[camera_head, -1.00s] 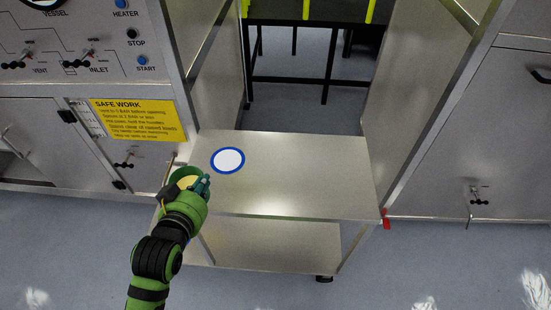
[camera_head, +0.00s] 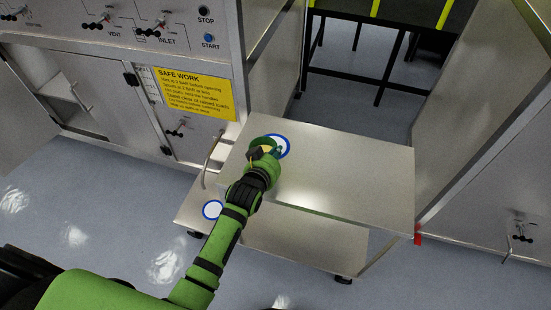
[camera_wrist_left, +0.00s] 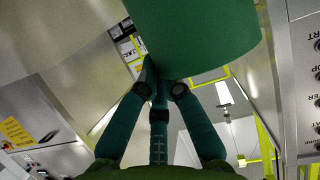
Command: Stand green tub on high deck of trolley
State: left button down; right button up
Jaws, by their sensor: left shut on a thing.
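The green tub (camera_head: 264,141) is in my left gripper (camera_head: 264,158), mostly hidden by the hand in the head view. In the left wrist view the tub (camera_wrist_left: 195,35) fills the upper middle, and the dark green fingers (camera_wrist_left: 158,88) are closed against it. The trolley's high deck (camera_head: 350,180) is a bare metal plate. The tub is over its left part, overlapping a white disc mark with a blue ring (camera_head: 284,146). I cannot tell whether the tub touches the deck. My right gripper is not in view.
The trolley's low deck (camera_head: 300,235) has a similar blue-ringed mark (camera_head: 212,210). A handle (camera_head: 212,152) rises at the trolley's left end. A control cabinet with a yellow sign (camera_head: 195,93) stands behind left. The high deck's middle and right are clear.

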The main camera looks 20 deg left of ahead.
pick_arm(q)
jog(key=shift+f, duration=1.3)
jog(key=c, duration=1.4)
grip_release()
jog(key=shift+s+f, duration=0.1)
jog(key=shift+f, duration=0.05)
